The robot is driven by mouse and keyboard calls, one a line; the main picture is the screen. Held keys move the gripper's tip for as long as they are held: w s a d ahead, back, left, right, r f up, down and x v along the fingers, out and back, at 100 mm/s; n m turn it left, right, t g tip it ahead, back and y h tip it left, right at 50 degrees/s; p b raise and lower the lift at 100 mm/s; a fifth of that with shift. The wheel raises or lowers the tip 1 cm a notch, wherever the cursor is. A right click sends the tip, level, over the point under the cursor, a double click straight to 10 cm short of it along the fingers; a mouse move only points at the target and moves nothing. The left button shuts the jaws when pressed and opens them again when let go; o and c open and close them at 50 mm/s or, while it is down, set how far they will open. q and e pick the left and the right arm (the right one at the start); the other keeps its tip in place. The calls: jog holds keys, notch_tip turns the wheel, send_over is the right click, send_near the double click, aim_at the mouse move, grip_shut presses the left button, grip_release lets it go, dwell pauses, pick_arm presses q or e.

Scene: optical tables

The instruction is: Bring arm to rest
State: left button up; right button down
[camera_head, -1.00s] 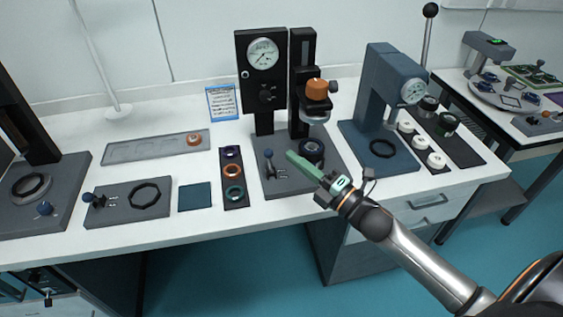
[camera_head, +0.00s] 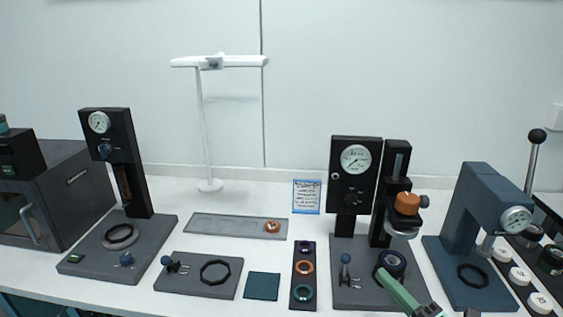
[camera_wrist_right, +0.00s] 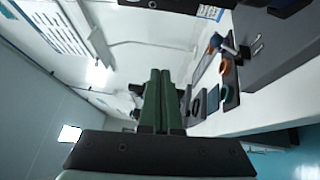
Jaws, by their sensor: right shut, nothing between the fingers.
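My right gripper (camera_head: 398,294) shows at the bottom right of the head view as a green finger shape, in front of the black gauge stand's grey base (camera_head: 350,293). In the right wrist view its two green fingers (camera_wrist_right: 161,84) lie side by side, pressed together with nothing between them. Whether it touches the base cannot be told. The rest of the right arm is mostly out of the head view. My left gripper is in neither view.
A black gauge stand (camera_head: 345,205) with an orange-capped column (camera_head: 408,203) stands behind the right gripper. A blue-grey press (camera_head: 476,215) is to its right. A black strip with several coloured rings (camera_head: 304,268), a flat grey tray (camera_head: 220,226) and another gauge stand (camera_head: 128,165) stand leftward.

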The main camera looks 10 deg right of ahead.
jog(key=s+a+f+m+g+h, duration=0.1)
jog(key=s+f+m+g+h, duration=0.15)
jog(key=f+m, duration=0.35)
jog(key=s+a+f+m+g+h, duration=0.1)
jog(key=s+f+m+h, duration=0.15)
jog(key=f+m, duration=0.45)
jog(key=s+a+f+m+g, duration=0.3)
jog(key=s+a+f, duration=0.1)
jog(key=s+f, duration=0.2)
jog(key=s+a+f+m+g, duration=0.3)
jog(key=s+a+f+m, duration=0.1)
jog(key=s+f, duration=0.3)
jog(key=shift+f+y, duration=0.3)
jog(key=shift+f, duration=0.65)
